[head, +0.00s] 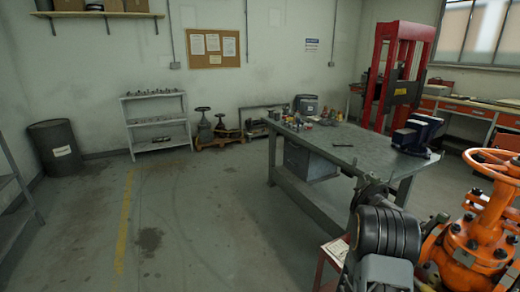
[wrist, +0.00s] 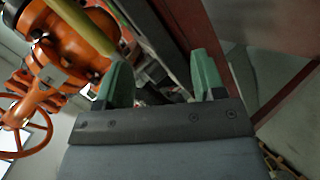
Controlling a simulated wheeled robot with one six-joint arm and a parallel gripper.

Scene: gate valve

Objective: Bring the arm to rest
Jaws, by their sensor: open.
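In the wrist view my gripper (wrist: 160,85) has its two green fingers apart, with no object held between them. In the head view my dark arm shows at the lower right, close to the near end of the workbench; the gripper fingers cannot be made out there. An orange gate valve (head: 480,240) with an orange handwheel (head: 495,165) stands at the right edge of the head view, to the right of my arm. The valve body also shows at the upper left of the wrist view (wrist: 75,45), with its handwheel (wrist: 22,128) at the left edge.
A grey workbench (head: 345,148) with a dark blue vise (head: 415,135) stands beyond my arm. A red stand (head: 328,262) is just left of my arm. A red press (head: 398,75) is at the back right. The floor (head: 200,220) at the left and middle is clear.

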